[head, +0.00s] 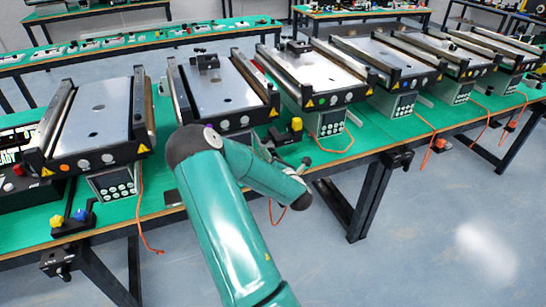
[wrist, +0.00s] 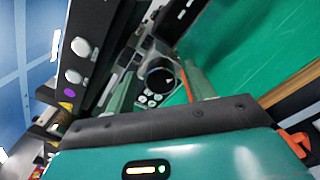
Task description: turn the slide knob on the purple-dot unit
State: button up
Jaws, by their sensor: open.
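The purple-dot unit shows in the wrist view as a dark front panel (wrist: 95,60) at the left, tilted in the picture. It carries a purple dot (wrist: 69,92) and two round pale knobs, one (wrist: 73,76) beside the dot and one (wrist: 80,46) farther along. I cannot tell from markings which is the slide knob. My gripper (wrist: 163,88) is open, its fingers to the right of the panel, apart from these knobs. A grey control box (wrist: 150,95) with buttons and a dark round part shows between the fingers. In the head view my arm hides the gripper's fingertips.
In the head view several mini conveyors stand in a row on a green table (head: 430,118). A yellow knob on a black block (head: 289,138) stands near my arm's end. Orange cables hang over the front edge. The floor (head: 420,230) at right is open.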

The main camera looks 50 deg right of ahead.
jog(key=v, duration=1.4)
jog(key=shift+w+d, duration=0.15)
